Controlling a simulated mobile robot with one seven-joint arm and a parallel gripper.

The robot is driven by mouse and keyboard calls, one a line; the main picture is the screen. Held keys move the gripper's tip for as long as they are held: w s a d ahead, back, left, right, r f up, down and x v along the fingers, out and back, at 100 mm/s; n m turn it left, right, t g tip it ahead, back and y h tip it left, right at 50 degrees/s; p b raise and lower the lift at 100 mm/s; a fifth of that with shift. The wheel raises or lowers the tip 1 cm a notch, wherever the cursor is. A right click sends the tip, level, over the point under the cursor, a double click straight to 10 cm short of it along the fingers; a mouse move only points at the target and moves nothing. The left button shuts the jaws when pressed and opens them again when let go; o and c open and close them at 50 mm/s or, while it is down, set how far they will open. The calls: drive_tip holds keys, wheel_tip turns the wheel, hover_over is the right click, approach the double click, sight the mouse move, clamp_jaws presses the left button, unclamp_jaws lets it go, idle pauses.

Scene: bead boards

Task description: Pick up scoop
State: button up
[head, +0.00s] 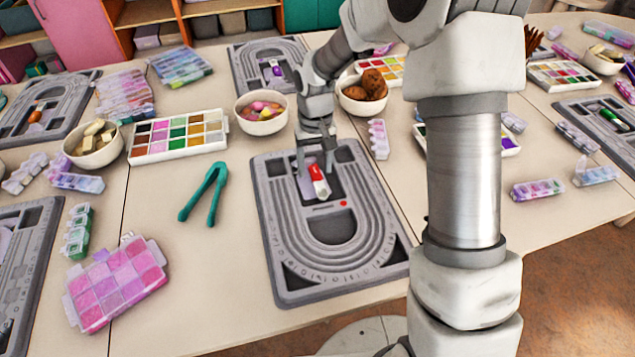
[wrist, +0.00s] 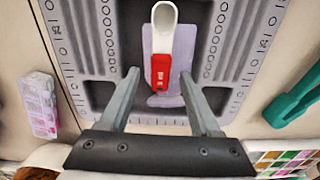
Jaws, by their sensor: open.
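The scoop (head: 319,181) has a red handle and a white bowl, and it lies on the grey bead board (head: 275,240) in the middle of the table. In the wrist view the scoop (wrist: 162,60) lies over a pale translucent patch in the board's recess, with its white bowl pointing away from me. My gripper (head: 316,170) is over the upper part of the board, at the scoop's red end. In the wrist view my gripper (wrist: 158,75) is open and empty, with one finger on each side of the red handle. I cannot tell the height gap exactly.
Green tweezers (head: 206,193) lie left of the board. A bowl of colored pieces (head: 261,126) and a bowl of brown lumps (head: 349,103) stand behind it. A small pastel bead box (head: 378,139) is close to the board's right edge. A red bead (head: 344,203) lies on the board.

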drive_tip(key=shift+f, duration=0.3)
clamp_jaws()
drive_tip(key=shift+r, duration=0.15)
